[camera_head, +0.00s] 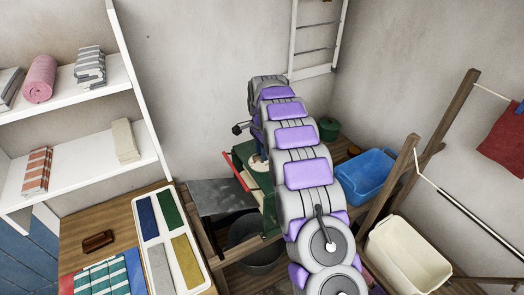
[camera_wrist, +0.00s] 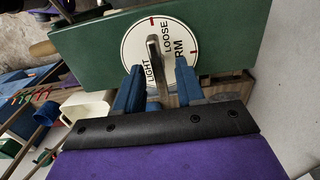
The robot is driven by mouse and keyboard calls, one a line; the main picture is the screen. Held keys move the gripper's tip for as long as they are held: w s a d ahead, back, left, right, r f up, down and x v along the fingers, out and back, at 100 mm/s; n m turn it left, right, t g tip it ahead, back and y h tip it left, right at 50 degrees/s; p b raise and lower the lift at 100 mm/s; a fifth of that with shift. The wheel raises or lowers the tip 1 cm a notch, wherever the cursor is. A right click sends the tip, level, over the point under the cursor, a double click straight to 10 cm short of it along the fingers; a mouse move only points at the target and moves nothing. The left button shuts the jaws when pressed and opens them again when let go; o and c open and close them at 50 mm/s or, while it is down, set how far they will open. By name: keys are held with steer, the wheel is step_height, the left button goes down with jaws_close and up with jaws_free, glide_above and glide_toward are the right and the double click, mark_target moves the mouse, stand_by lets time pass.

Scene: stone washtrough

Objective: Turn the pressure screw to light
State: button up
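The pressure screw is a grey metal handle (camera_wrist: 154,62) on a round white dial (camera_wrist: 135,44). The dial reads LIGHT at lower left, LOOSE at upper right and a partly covered word ending in RM. It is mounted on a green panel (camera_wrist: 225,35). My gripper (camera_wrist: 158,75) has its two blue fingers on either side of the handle, with a gap visible on the right. I cannot tell which mark the handle points to. In the head view, the green machine (camera_head: 244,156) with a red bar is partly hidden behind my arm.
A blue tub (camera_head: 366,177) and a cream tub (camera_head: 405,255) stand right of my arm. Wooden posts (camera_head: 440,125) rise beside them. A grey metal tray (camera_head: 222,196) and a dark bucket (camera_head: 258,243) are at left. Shelves (camera_head: 75,160) line the left wall.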

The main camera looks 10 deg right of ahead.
jaws_close()
stand_by(0.4)
steer(key=shift+n, duration=0.3)
